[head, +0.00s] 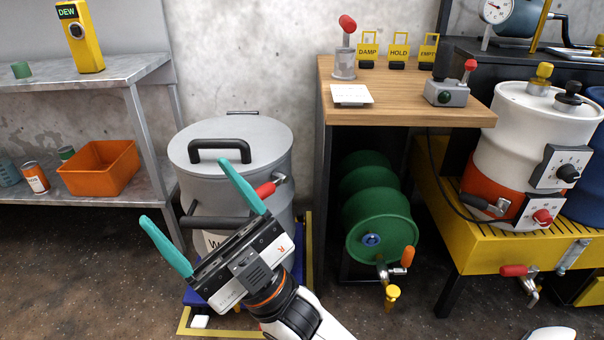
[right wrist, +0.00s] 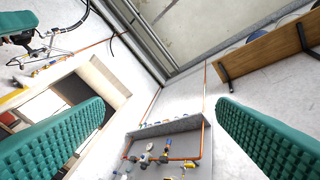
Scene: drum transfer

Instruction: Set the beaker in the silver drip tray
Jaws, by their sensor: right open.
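My right gripper (head: 183,190) is open with teal fingers, raised in front of the lidded grey drum (head: 205,145) in the head view. Nothing shows between its fingers. In the right wrist view its two ridged teal fingers are wide apart, with wall and pipework beyond. I cannot pick out a beaker for certain; a small teal-grey container (head: 8,173) stands at the left edge of the lower shelf. I cannot make out a silver drip tray.
A wooden bench (head: 430,103) carries yellow signs, a white card (head: 352,95) and a control box (head: 446,93). A green drum (head: 382,225) with a tap lies under it. An orange bin (head: 100,167) sits on the metal shelf. A white-and-orange drum (head: 530,125) stands on a yellow pallet (head: 470,240).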

